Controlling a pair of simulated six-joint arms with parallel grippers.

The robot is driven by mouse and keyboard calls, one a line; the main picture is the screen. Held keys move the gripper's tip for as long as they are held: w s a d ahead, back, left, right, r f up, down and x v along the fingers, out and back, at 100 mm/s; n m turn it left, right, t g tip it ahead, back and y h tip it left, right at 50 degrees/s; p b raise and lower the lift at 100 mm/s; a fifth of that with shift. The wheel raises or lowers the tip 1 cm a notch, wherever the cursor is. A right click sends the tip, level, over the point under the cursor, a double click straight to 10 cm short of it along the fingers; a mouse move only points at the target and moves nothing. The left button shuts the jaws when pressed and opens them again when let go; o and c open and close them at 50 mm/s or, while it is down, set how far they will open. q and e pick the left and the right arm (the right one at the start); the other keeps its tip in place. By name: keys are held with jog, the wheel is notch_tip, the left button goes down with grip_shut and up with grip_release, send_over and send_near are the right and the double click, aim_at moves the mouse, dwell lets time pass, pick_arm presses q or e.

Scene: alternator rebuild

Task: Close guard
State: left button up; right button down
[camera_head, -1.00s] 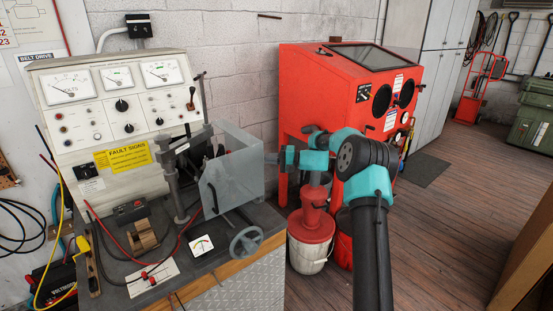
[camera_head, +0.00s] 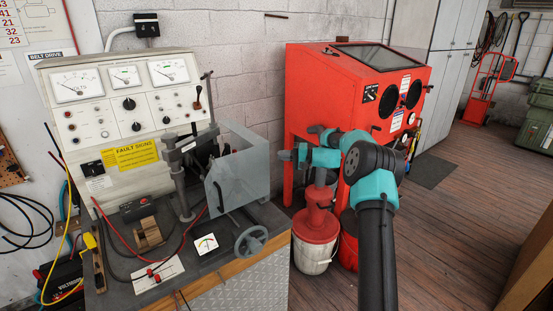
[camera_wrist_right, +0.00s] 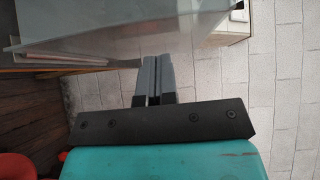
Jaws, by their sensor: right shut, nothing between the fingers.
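The guard (camera_head: 250,178) is a clear, greyish box-like cover at the right end of the test bench, around part of the clamp area. A dark handle-like bar (camera_head: 218,197) shows at its front left. My right gripper (camera_head: 281,155) is just right of the guard, shut and empty, with a small gap seeming to lie between them in the head view. In the right wrist view the closed fingers (camera_wrist_right: 151,62) point toward the lower edge of a clear panel (camera_wrist_right: 125,35), which looks like the guard. Contact there cannot be told. My left gripper is not in view.
A grey clamp post (camera_head: 178,175) stands left of the guard, and a handwheel (camera_head: 251,240) is at the bench front. A red blasting cabinet (camera_head: 335,85) and a red-topped bucket (camera_head: 315,240) stand close behind and below my right arm.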

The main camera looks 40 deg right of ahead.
jog(key=v, duration=1)
jog(key=shift+d, duration=0.15)
jog(key=shift+f, duration=0.15)
